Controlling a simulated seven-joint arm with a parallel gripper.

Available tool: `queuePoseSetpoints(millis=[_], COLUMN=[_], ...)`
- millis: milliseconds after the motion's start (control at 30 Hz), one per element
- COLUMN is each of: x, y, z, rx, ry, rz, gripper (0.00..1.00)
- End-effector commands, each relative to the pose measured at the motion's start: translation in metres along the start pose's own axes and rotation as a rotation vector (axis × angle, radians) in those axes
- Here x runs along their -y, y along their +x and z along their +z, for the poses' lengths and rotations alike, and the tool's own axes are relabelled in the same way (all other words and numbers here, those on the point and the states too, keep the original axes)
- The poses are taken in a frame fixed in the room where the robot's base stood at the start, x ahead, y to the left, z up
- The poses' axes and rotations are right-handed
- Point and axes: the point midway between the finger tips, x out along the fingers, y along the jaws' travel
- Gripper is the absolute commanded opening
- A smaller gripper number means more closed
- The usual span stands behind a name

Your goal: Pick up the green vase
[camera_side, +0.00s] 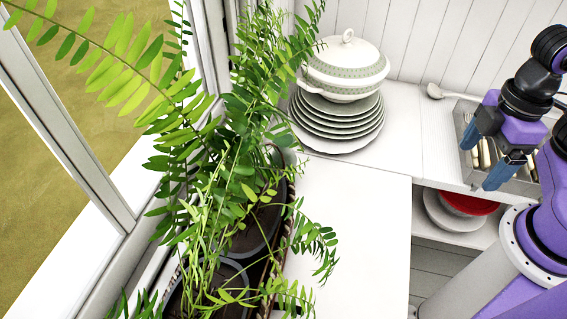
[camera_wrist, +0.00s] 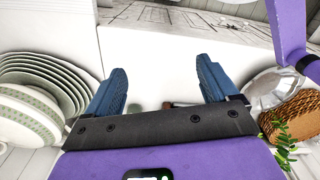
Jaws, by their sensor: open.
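I cannot make out a green vase for certain in either view. In the side view, leafy plants (camera_side: 235,105) fill the left and middle and hide part of what stands behind them. A dark rounded object partly shows behind the leaves, but I cannot tell what it is. My gripper (camera_side: 478,168) is at the right of the side view, above the cutlery tray, with its blue fingers spread and nothing between them. In the wrist view, my gripper (camera_wrist: 162,66) also shows its two fingers wide apart over a plain white surface.
A white tureen (camera_side: 345,68) sits on stacked plates (camera_side: 337,128) at the back. A cutlery tray (camera_side: 521,178) is below my gripper. A red bowl (camera_side: 468,204) stands on a lower shelf. The white counter (camera_side: 350,230) is clear in front. A window (camera_side: 75,130) borders the left.

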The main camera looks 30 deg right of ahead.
Motion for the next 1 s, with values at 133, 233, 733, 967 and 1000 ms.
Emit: queuePoseSetpoints(millis=[133,233,733,967,1000], x=[0.000,0.000,0.006,0.006,0.005], y=[-0.009,-0.022,-0.039,-0.033,-0.032], z=[-0.002,-0.002,-0.061,-0.123,-0.138], rx=[-0.005,-0.008,-0.150,-0.311,-0.350], ry=[0.000,0.000,0.028,0.083,0.099], rz=[0.000,0.000,-0.083,-0.139,-0.146], gripper=[0.87,0.87,0.87,0.87,0.87])
